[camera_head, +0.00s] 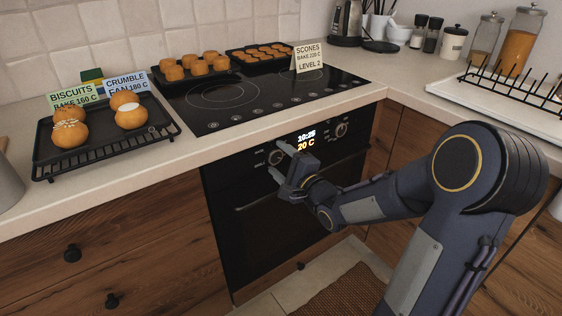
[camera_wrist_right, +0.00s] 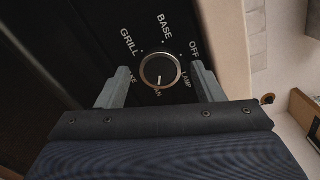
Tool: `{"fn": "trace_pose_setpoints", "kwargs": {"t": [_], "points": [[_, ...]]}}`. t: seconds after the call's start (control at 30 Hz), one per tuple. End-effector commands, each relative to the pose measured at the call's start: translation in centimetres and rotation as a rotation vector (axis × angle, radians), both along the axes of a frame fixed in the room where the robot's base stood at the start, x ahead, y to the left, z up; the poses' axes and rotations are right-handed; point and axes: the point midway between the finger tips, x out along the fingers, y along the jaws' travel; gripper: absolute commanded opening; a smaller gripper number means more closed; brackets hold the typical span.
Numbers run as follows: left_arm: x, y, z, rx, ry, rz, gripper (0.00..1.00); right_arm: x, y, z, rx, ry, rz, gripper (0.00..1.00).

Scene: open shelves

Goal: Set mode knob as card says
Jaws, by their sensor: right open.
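The mode knob (camera_wrist_right: 160,70) is round and dark with a bright rim, ringed by OFF, BASE, GRILL and LAMP labels and two partly hidden ones ending in KE and AN. A pale mark on its face points down towards the AN label. My right gripper (camera_wrist_right: 160,82) is open, its fingers on either side of the knob; I cannot tell whether they touch it. In the head view this gripper (camera_head: 277,160) is at the oven panel. A scones card (camera_head: 308,58) reads BAKE 220 C, LEVEL 2. My left gripper is not in view.
The oven display (camera_head: 305,140) reads 10:25 and 20 C, with a second knob (camera_head: 342,129) to its right. Biscuits (camera_head: 73,96) and crumble (camera_head: 127,83) cards stand behind a wire-edged tray (camera_head: 100,150) of buns. Two baking trays rest on the hob (camera_head: 220,97).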

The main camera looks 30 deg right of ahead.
Motion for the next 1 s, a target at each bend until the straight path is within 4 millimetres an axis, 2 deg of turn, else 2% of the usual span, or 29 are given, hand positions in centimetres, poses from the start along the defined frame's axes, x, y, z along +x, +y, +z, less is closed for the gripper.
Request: {"fn": "trace_pose_setpoints", "kwargs": {"t": [0.17,0.4,0.5,0.67,1.0], "points": [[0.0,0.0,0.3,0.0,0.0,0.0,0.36,-1.6,-0.3,0.1,-0.001,0.001,-0.004,0.61],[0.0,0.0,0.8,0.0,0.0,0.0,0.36,-5.8,-0.6,0.1,0.0,0.002,-0.005,0.61],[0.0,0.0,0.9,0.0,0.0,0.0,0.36,-7.0,-0.6,0.0,0.0,0.002,-0.003,0.61],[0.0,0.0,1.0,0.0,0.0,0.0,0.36,-7.8,-0.6,0.0,0.0,0.002,-0.002,0.61],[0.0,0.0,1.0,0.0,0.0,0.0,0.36,-7.8,-0.6,0.0,0.0,0.001,0.0,0.61]]}}
